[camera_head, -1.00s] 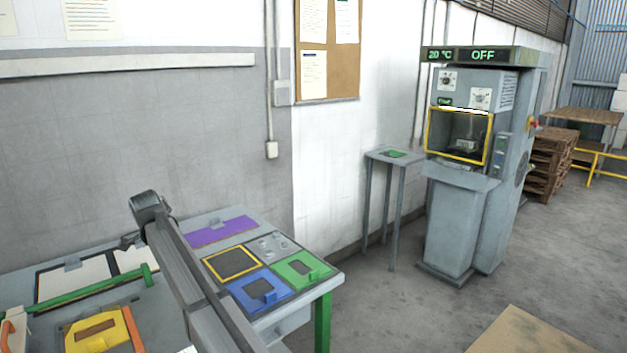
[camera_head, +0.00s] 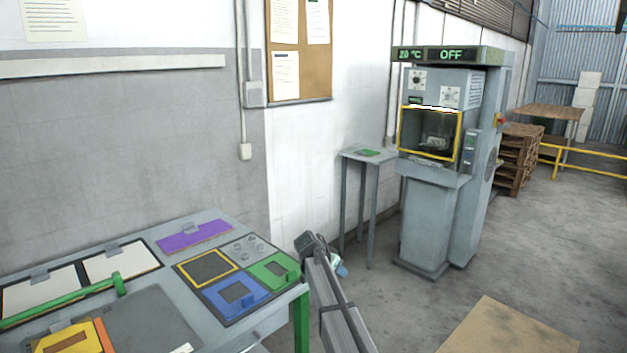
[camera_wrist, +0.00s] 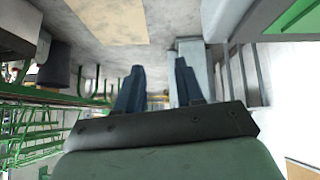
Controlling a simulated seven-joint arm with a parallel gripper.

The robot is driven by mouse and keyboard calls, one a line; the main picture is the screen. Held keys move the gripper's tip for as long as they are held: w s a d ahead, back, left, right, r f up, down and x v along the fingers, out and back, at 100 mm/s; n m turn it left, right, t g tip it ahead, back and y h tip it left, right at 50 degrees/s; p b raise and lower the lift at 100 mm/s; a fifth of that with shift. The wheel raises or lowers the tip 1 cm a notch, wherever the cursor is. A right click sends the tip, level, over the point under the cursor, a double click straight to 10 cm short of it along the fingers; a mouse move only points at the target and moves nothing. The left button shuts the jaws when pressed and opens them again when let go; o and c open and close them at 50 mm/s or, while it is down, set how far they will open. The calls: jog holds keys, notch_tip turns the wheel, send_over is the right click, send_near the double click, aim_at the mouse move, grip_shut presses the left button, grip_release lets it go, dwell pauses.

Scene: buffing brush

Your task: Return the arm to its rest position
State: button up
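My arm (camera_head: 335,295) shows in the head view at the lower middle, to the right of the workbench (camera_head: 292,297) and above the floor. I cannot make out my gripper's fingers there. In the wrist view my gripper (camera_wrist: 158,78) has two dark blue fingers standing apart, with a clear gap between them. Nothing is held between the fingers; floor and distant shapes show through the gap.
The workbench carries a blue panel (camera_head: 232,293), a green panel (camera_head: 273,271), a purple panel (camera_head: 194,235) and a yellow fixture (camera_head: 68,340). A small table (camera_head: 365,156) and a grey machine (camera_head: 430,215) reading OFF stand behind. Open floor lies right.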

jog(key=s+d+f+n+g+y, duration=0.1)
jog(key=s+d+f+n+g, duration=0.15)
jog(key=s+f, duration=0.8)
jog(key=s+d+f+n+g+y, duration=0.15)
jog(key=s+d+f, duration=0.25)
jog(key=s+f, duration=0.65)
jog(key=s+d+f+n+g, duration=0.1)
jog(key=s+d+f+g, duration=0.15)
jog(key=s+f, duration=0.85)
jog(key=s+f+n+g+y, duration=0.1)
jog(key=s+f, duration=0.3)
jog(key=s, duration=0.7)
jog(key=s+f+n+g+y, duration=0.1)
jog(key=s+f, duration=0.3)
jog(key=s, duration=0.8)
jog(key=s+f+n+g+y, duration=0.1)
jog(key=s+f+g, duration=0.2)
jog(key=s, duration=0.8)
jog(key=shift+s+d+f+g, duration=0.2)
jog(key=shift+s+f+g, duration=0.1)
jog(key=shift+f+g, duration=0.1)
jog(key=shift+o, duration=0.5)
jog(key=shift+y, duration=0.25)
